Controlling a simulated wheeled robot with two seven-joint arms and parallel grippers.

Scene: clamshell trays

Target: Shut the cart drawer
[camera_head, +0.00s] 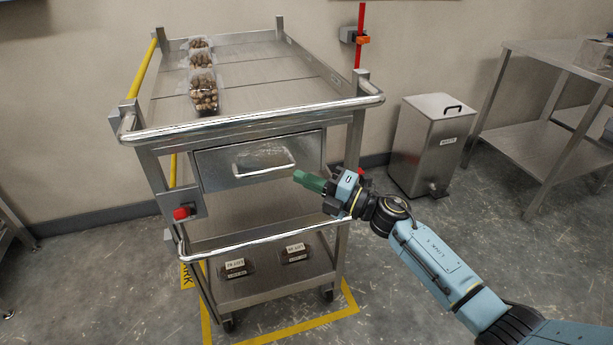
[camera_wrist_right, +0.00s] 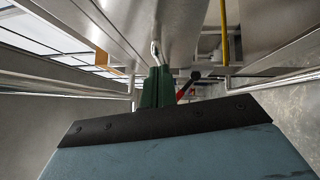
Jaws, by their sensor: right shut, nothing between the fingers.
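The steel cart drawer (camera_head: 222,168) sits under the cart's top deck, with a bar handle (camera_head: 264,172) on its front. Its front looks close to flush with the cart frame; I cannot tell whether a small gap is left. My right gripper (camera_head: 300,178) is shut and empty, its green fingers just right of the handle and near the drawer's lower right corner. I cannot tell if they touch the drawer. The shut fingers (camera_wrist_right: 156,86) also show in the right wrist view, under the cart's metal. My left gripper is out of view.
The steel cart (camera_head: 240,118) carries clear clamshell trays (camera_head: 204,92) of brown items on its top deck. Two dark labelled trays lie on its lower shelf. A red knob (camera_head: 181,214) is on the left post. A steel bin (camera_head: 425,145) and a table (camera_head: 548,140) stand to the right.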

